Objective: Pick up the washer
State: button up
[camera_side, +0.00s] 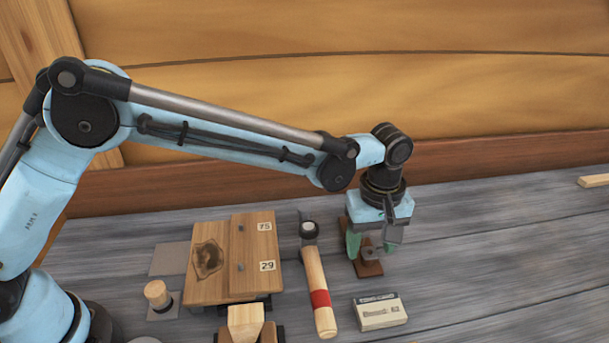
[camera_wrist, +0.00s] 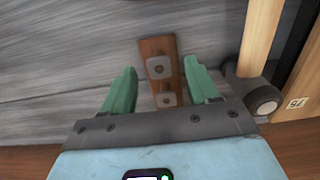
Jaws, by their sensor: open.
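A small brown wooden strip (camera_wrist: 158,46) lies between the fingers in the wrist view, with two grey square washers on it. One washer (camera_wrist: 152,68) is between the fingertips; the other washer (camera_wrist: 167,99) is closer to the palm. Each has a round mark at its middle; I cannot tell whether it is a hole or a pin. My gripper (camera_wrist: 162,70) is open and empty, with a green finger on each side of the strip. In the side view my gripper (camera_side: 370,246) points down over the strip (camera_side: 370,269), and one grey washer (camera_side: 373,253) shows; the other is hidden.
A hammer (camera_side: 316,280) with a red band lies left of the strip, close to my gripper. A small labelled box (camera_side: 380,312) is in front. A wooden board (camera_side: 207,285) with number tags is farther left.

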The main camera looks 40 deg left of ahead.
jog(key=shift+f, duration=0.35)
dwell(0.6)
grip_shut()
dwell(0.3)
